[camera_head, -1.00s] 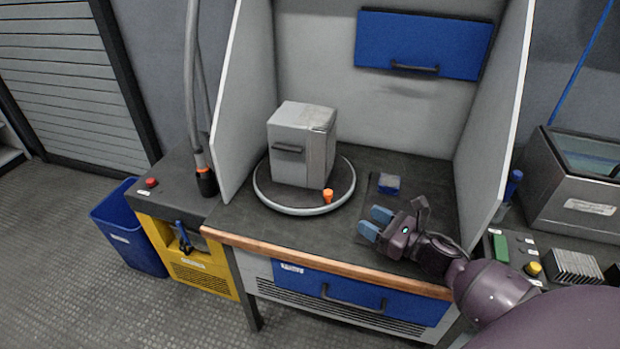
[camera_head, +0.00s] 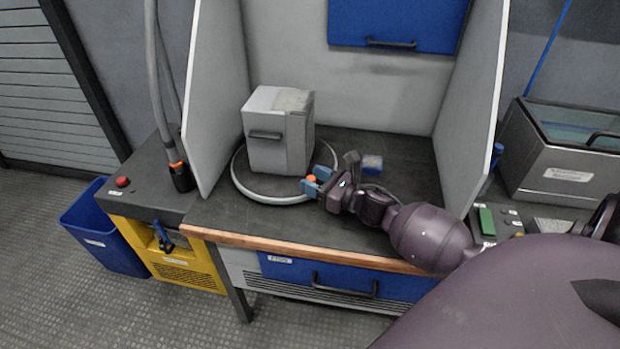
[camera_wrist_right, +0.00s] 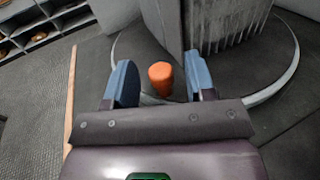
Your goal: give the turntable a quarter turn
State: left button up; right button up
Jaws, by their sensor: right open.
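The round turntable (camera_head: 241,184) lies on the bench with a grey box (camera_head: 268,139) standing on it. An orange peg (camera_head: 311,178) stands near the turntable's front right rim. My right gripper (camera_head: 316,178) is open at the peg, one blue finger on each side of it. In the right wrist view the orange peg (camera_wrist_right: 160,78) stands between the two open fingers (camera_wrist_right: 160,85), with gaps showing on both sides. The grey box and the turntable rim (camera_wrist_right: 285,80) lie beyond it. My left gripper is not in view.
Upright grey panels (camera_head: 475,110) close the bench's sides. A blue drawer front (camera_head: 320,280) sits below the copper-coloured front edge. The bench's front left is clear.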

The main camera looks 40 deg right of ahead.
jog(key=shift+w+a, duration=0.15)
jog(key=shift+w, duration=0.4)
jog(key=shift+c, duration=0.4)
grip_shut()
